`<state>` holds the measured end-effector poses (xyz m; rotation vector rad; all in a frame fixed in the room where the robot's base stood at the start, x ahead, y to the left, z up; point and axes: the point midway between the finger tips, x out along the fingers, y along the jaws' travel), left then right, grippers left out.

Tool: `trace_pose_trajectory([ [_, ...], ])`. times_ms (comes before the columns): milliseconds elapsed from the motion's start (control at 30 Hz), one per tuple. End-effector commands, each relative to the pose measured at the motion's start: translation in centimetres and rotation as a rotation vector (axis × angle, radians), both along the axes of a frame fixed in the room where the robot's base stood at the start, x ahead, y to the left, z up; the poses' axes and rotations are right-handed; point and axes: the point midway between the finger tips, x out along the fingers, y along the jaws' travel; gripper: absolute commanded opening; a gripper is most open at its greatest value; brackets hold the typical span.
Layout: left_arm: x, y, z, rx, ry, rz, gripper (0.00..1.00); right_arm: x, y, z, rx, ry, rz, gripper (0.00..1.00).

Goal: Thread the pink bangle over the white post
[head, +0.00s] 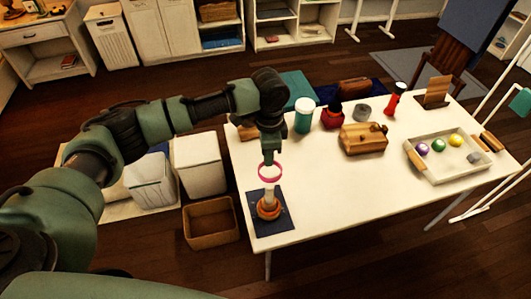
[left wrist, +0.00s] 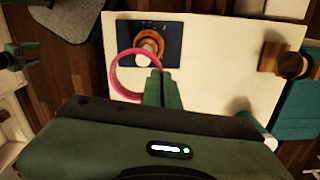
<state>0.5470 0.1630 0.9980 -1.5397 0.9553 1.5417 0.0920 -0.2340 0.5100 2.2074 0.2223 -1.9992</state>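My left gripper (head: 269,158) is shut on the pink bangle (head: 270,180), holding it by its edge. The white post (head: 268,195) stands upright on a dark blue mat (head: 284,222), with orange rings (head: 268,210) around its base. In the head view the bangle is at the height of the post's top. In the left wrist view the gripper (left wrist: 157,88) pinches the right side of the bangle (left wrist: 114,80). The post's pale tip (left wrist: 142,60) shows near the upper right inner edge of the bangle. I cannot tell if the bangle surrounds the tip.
The white table (head: 330,190) is clear right of the mat. A teal bottle (head: 304,120), a red bottle (head: 331,116) and a wooden box (head: 363,139) stand farther back. A tray (head: 465,172) with balls lies at right. A brown bin (head: 211,222) stands on the floor at left.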

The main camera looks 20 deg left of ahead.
Motion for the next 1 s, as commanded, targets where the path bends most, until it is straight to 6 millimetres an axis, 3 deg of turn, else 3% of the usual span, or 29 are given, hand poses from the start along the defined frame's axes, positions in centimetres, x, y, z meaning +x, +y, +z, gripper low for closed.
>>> trace_pose_trajectory([
  [800, 0.0, 0.1, -5.9, 0.000, -0.001, 0.001, 0.00, -0.6, -0.2, -6.6, -0.003, 0.009, 0.000, 0.66],
  [1000, -0.1, 0.0, -7.1, 0.000, 0.002, 0.001, 0.00, -0.6, -0.2, -6.1, -0.003, 0.010, 0.000, 0.66],
])
